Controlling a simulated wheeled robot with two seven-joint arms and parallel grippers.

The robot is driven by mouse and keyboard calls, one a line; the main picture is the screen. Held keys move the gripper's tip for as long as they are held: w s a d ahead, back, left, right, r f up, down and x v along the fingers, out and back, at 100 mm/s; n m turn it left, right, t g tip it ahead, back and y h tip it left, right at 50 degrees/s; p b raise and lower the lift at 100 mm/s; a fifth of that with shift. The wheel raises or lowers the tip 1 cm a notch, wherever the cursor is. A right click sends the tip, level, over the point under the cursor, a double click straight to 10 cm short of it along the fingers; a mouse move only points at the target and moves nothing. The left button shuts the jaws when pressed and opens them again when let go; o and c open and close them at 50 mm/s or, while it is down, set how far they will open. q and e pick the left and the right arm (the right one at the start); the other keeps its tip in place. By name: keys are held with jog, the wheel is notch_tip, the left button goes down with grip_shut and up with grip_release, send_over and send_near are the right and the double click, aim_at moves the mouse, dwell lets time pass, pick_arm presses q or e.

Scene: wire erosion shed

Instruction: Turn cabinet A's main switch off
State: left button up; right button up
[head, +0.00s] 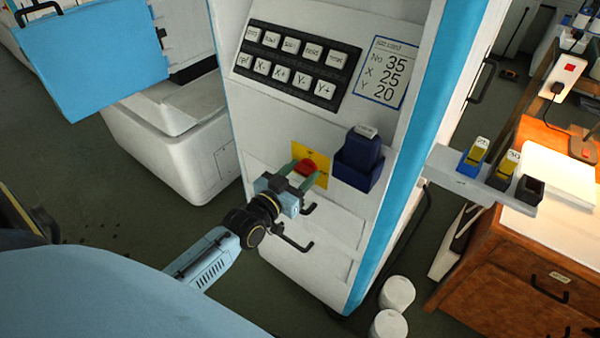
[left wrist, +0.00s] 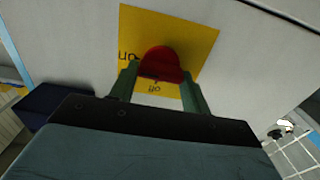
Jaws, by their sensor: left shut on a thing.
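The main switch is a red knob (head: 306,167) on a yellow plate (head: 322,158), low on the front of a white cabinet (head: 262,125). The knob's exact setting is hard to tell. No letter naming the cabinet shows. My right gripper is not in view.
Right of the switch a dark blue holder (head: 358,165) sticks out from the panel. A keypad (head: 297,66) and a number card (head: 388,72) are above. Black hooks (head: 297,243) project below. A shelf (head: 465,183) with small blocks juts out at the right.

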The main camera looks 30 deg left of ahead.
pick_arm(q)
jog(key=shift+c, duration=0.6)
jog(key=shift+n, duration=0.3)
jog(key=n+p, duration=0.1)
jog(key=n, duration=0.2)
jog(key=shift+a+p, duration=0.1)
jog(key=shift+p, duration=0.25)
jog(key=n, duration=0.4)
jog(key=shift+a+n+p, duration=0.1)
jog(key=shift+n+p, duration=0.2)
jog(key=n, duration=0.4)
jog(key=shift+f+n, duration=0.2)
jog(key=shift+n, duration=0.1)
jog(key=n+b, duration=0.1)
jog(key=n, duration=0.3)
jog(key=shift+f+n, duration=0.1)
jog(key=shift+n, duration=0.6)
jog(key=o, duration=1)
